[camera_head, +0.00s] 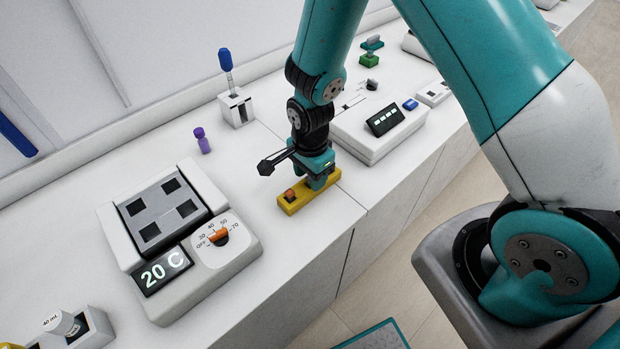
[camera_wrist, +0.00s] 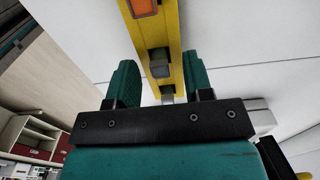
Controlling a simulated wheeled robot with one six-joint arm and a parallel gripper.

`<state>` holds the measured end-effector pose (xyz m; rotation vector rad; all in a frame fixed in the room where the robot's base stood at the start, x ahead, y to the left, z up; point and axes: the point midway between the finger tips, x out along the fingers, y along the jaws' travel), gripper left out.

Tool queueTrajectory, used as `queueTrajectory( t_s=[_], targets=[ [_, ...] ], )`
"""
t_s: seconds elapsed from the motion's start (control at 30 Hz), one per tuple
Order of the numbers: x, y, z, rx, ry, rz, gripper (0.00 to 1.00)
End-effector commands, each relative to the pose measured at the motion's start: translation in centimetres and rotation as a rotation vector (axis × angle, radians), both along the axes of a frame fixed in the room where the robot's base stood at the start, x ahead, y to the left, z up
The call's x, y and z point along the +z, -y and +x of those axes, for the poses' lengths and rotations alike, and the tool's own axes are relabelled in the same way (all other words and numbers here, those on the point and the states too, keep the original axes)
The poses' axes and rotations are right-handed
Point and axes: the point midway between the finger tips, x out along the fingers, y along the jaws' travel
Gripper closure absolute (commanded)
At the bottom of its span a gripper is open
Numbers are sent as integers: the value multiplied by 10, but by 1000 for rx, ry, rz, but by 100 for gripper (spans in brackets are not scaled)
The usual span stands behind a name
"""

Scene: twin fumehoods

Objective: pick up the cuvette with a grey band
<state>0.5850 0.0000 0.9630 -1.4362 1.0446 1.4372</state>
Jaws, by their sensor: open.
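A yellow rack (camera_head: 297,207) lies on the white bench below my gripper (camera_head: 319,181). It also shows in the wrist view (camera_wrist: 176,33). In the wrist view, a small grey-topped piece (camera_wrist: 159,66), seemingly the grey-banded cuvette, sits in the rack. My gripper's two green fingers (camera_wrist: 158,82) are apart, one on each side of the rack, with the grey piece between them. I cannot tell whether they touch it. In the head view my gripper hides that part of the rack.
An orange-topped cuvette (camera_head: 290,194) stands at the rack's other end. A heater block (camera_head: 229,251) reading "20 C" is to the left, and a white instrument (camera_head: 375,140) is behind to the right. A purple vial (camera_head: 202,141) and a grey holder (camera_head: 236,108) stand farther back.

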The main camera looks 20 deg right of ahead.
Motion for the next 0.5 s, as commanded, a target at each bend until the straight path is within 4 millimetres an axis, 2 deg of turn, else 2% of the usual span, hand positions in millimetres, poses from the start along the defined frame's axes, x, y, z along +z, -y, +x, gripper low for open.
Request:
queueTrajectory(
  t_s=[0.3,0.5],
  targets=[
    [-6,0,0,0,1,0,53],
    [-6,0,0,0,1,0,99]
  ],
)
